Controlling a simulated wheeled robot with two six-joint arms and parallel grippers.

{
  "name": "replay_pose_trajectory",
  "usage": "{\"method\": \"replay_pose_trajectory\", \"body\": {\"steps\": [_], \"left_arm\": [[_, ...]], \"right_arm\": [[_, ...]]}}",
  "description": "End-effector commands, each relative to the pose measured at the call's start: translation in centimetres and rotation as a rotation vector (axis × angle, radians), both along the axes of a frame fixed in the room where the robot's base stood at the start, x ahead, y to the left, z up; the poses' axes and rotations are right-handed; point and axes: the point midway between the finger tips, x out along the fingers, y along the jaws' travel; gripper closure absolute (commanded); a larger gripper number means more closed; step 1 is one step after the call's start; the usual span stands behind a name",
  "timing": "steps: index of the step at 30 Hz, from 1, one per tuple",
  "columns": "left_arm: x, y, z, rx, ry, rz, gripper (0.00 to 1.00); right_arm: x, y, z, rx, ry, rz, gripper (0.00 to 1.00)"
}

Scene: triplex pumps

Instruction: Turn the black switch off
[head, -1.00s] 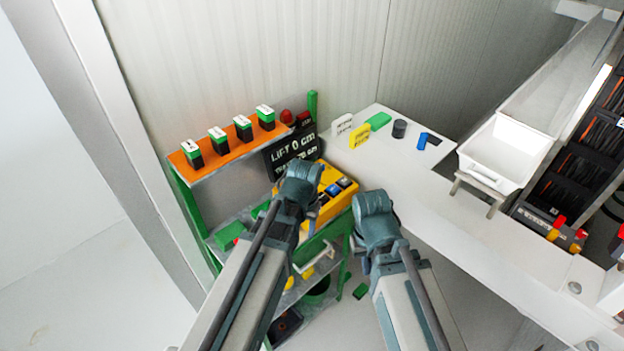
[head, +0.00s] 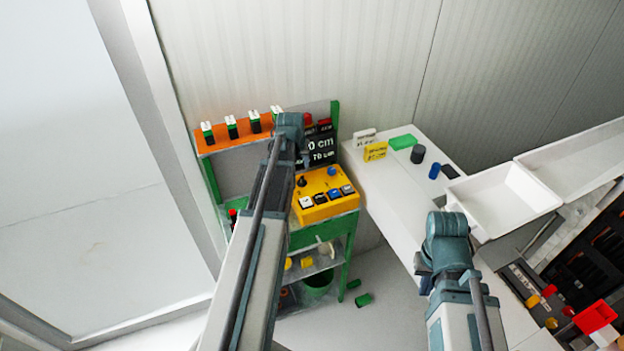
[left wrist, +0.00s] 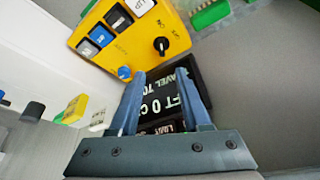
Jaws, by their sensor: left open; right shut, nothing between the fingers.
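The black switch (left wrist: 161,45) is a round knob with a light mark, on the yellow control box (left wrist: 88,52) in the left wrist view. ON and OFF labels sit beside it; I cannot tell surely which one the mark points to. In the head view the switch (head: 302,181) is at the box's left end. My left gripper (left wrist: 162,76) is open and empty, its fingertips apart from the knob, with the black display behind them. My right gripper (head: 424,272) is shut and empty, in front of the white table, away from the box.
The black display (head: 320,150) stands behind the yellow box on the green shelf cart. An orange shelf (head: 236,139) with several green-and-black blocks is at left. The white table (head: 390,203) holds yellow, green, black and blue pieces and a white bin (head: 505,198).

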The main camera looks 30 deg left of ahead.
Motion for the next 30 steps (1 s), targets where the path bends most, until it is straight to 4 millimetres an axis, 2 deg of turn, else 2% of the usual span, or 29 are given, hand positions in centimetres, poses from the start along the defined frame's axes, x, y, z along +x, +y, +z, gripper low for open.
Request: {"method": "replay_pose_trajectory", "body": {"steps": [3,14,20,30], "left_arm": [[0.1,0.8,0.2,0.001,-0.007,0.010,0.53],[0.3,1.0,-0.4,0.001,-0.008,0.011,0.53],[1.0,1.2,-2.2,0.001,-0.007,0.011,0.53],[2.8,1.8,-6.9,0.001,-0.007,0.010,0.53]], "right_arm": [[0.0,0.0,0.2,0.000,0.000,0.000,1.00],[0.0,0.0,-0.5,0.000,0.000,0.001,1.00],[0.0,0.0,-2.3,-0.001,0.000,0.004,1.00],[0.0,0.0,-7.0,-0.003,0.000,0.013,1.00]]}}
